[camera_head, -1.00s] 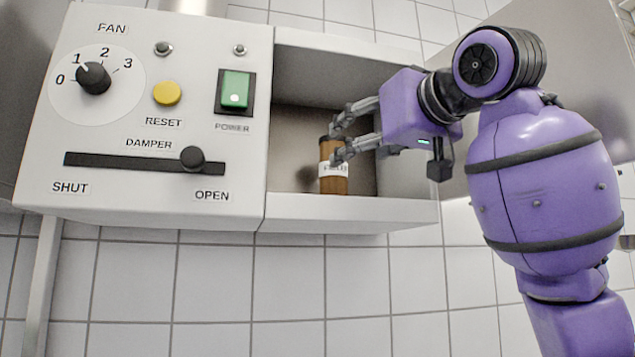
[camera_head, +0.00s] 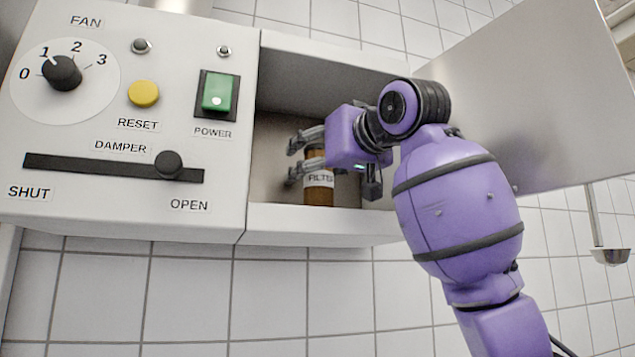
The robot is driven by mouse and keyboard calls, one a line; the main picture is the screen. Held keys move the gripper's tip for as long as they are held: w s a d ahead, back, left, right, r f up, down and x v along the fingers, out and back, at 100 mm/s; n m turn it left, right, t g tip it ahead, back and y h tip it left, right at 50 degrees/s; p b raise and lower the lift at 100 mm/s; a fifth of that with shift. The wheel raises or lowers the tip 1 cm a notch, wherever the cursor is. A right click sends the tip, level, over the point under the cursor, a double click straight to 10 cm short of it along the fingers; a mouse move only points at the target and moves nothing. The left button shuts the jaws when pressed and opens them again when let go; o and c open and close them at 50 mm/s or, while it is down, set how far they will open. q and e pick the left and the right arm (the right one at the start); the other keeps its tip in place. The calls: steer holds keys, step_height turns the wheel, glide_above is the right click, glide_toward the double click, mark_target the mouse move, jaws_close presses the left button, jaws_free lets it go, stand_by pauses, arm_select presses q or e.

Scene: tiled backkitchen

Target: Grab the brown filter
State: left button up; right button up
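The brown filter (camera_head: 319,196) is an upright cylinder with a white label, standing in the open compartment (camera_head: 277,222) of the grey unit. My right gripper (camera_head: 291,160) reaches in from the right at the filter's upper part. Its two fingers are spread apart, one passing behind the filter's top and one across its front, with the tips beyond its left side. I cannot tell whether either finger touches it. The gripper covers part of the filter's top and right side. My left gripper is not in view.
The control panel left of the compartment carries a fan knob (camera_head: 62,72), yellow reset button (camera_head: 143,93), green power switch (camera_head: 217,92) and damper slider (camera_head: 168,164). A large metal panel (camera_head: 530,100) stands right of the compartment. The compartment walls leave little room around the gripper.

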steer(key=shift+s+d, duration=0.15)
steer(key=c, duration=1.4)
steer(key=shift+o, duration=0.2)
steer(key=shift+r, duration=0.1)
